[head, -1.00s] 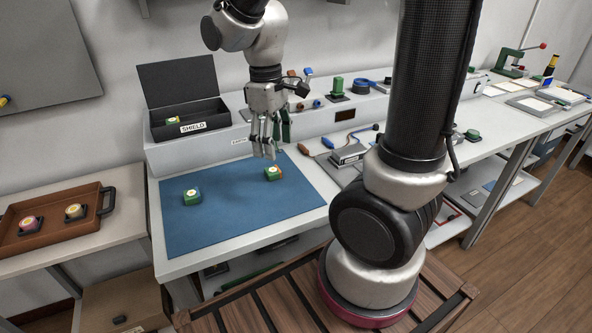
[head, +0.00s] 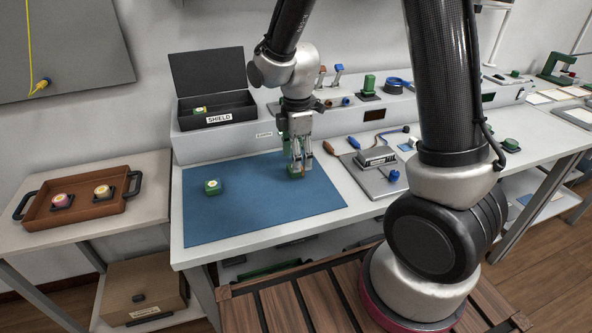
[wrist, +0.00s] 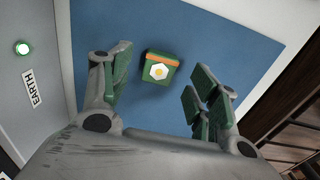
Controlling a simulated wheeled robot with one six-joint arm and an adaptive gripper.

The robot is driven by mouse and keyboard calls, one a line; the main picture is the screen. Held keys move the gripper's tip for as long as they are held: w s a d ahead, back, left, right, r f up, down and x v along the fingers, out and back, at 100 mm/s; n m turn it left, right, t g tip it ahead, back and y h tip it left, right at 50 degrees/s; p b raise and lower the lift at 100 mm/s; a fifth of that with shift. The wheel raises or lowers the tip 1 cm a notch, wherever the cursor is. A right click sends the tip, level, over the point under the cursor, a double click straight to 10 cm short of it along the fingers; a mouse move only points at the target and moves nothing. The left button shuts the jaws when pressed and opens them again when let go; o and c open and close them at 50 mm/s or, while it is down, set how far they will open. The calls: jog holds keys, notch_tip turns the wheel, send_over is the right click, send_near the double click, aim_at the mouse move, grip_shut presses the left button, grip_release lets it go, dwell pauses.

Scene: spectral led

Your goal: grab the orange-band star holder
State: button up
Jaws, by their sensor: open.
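The star holder is a small green block with an orange band along one edge and a pale hexagonal label with a yellow centre. It shows in the wrist view (wrist: 160,72), lying on the blue mat (wrist: 205,35) between the spread fingers. In the head view my gripper (head: 299,166) points down right over this holder (head: 295,175), hiding most of it. My gripper (wrist: 163,78) is open and empty; whether a finger touches the holder I cannot tell. A second green block (head: 212,187) sits apart on the left of the mat.
An open black box marked SHIELD (head: 217,110) with a block inside stands on the raised shelf behind. A brown tray (head: 97,209) with two round-topped holders is at left. Tools and a grey device (head: 376,157) lie right of the mat. The front mat is clear.

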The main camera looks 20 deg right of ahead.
notch_tip(320, 180, down, 3)
jog(key=shift+r, duration=0.2)
jog(key=c, duration=1)
